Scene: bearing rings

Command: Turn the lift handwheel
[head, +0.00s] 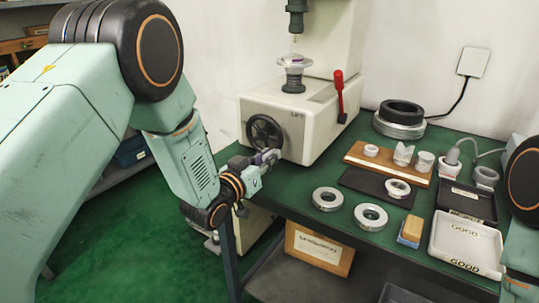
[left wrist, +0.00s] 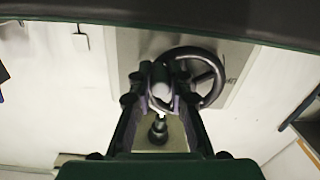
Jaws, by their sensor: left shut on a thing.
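The lift handwheel (head: 264,131) is a dark spoked wheel on the front of a cream machine base marked LIFT. It also shows in the left wrist view (left wrist: 205,76), partly hidden behind my fingers. My left gripper (head: 264,160) is at the wheel's lower edge, with its fingers shut on the wheel's handle. In the left wrist view the two fingers (left wrist: 161,98) close around a rounded, light-looking grip at the rim's left side. My right gripper is not in view; only part of my right arm shows at the right edge.
A red-handled lever (head: 339,95) stands on the machine base's right. The green bench holds two loose steel rings (head: 327,199), a dark mat (head: 362,184), a wooden board (head: 358,158), a dark tray (head: 468,203) and a white GOOD tray (head: 462,240). Stacked rings (head: 399,118) stand at the back.

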